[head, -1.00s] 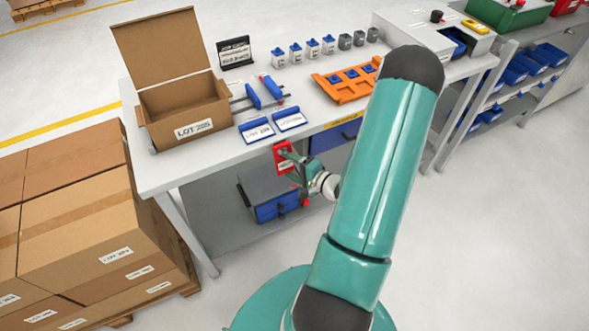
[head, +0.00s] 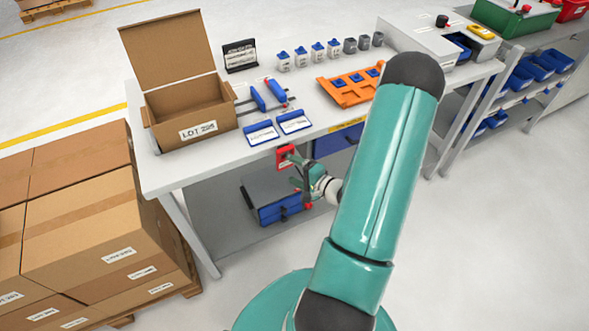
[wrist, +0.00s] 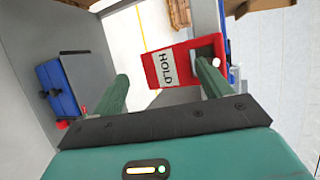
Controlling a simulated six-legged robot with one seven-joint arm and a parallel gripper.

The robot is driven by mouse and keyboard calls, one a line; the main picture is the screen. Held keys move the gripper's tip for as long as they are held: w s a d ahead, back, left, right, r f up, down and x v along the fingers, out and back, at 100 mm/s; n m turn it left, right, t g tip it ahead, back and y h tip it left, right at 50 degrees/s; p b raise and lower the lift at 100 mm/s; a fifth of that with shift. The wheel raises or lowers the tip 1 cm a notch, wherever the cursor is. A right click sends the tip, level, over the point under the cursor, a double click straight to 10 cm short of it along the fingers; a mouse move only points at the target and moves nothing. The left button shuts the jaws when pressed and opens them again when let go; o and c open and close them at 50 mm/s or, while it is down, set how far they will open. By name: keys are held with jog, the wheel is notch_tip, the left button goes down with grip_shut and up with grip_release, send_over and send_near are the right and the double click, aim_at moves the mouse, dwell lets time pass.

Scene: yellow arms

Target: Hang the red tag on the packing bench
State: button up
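The red tag (head: 286,157), marked HOLD, is upright at the front edge of the packing bench (head: 240,160), below the two blue-framed cards. In the wrist view the tag (wrist: 168,66) lies just beyond my fingertips, closer to the right finger. A pale round peg end shows at the tag's upper right corner; how it meets the tag is unclear. My gripper (wrist: 163,84) is open, with a wide gap between its green fingers. In the head view my gripper (head: 298,170) is just in front of the tag and partly covers it.
On the bench are an open carton (head: 190,112), an orange tray (head: 345,90) and small bottles. Stacked cartons (head: 80,215) stand at left. The floor at right is clear.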

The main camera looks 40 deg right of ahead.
jog(key=shift+d+r, duration=0.1)
jog(key=shift+r, duration=0.25)
jog(key=v, duration=1.3)
jog(key=shift+s+f, duration=0.3)
jog(key=shift+s, duration=0.1)
jog(key=shift+r, duration=0.1)
jog(key=w+a+r+n+g+y, duration=0.35)
jog(key=a+r+n+g, duration=0.3)
jog(key=a, duration=0.35)
jog(key=w+a+r+n+g+y, duration=0.2)
jog(key=a+r+n+g+y, duration=0.4)
jog(key=a, duration=0.5)
jog(key=s+a+r+n+t+h, duration=0.1)
jog(key=a+r+h, duration=0.3)
jog(key=r, duration=0.4)
jog(key=s+a+r+n+t+h, duration=0.1)
jog(key=s+a+r+n+h, duration=0.1)
jog(key=a+r+n+h, duration=0.2)
notch_tip(320, 180, up, 5)
jog(key=h, duration=0.3)
jog(key=shift+s+t, duration=0.25)
jog(key=shift+t, duration=0.1)
jog(key=shift+f+h, duration=0.15)
jog(key=shift+h, duration=0.1)
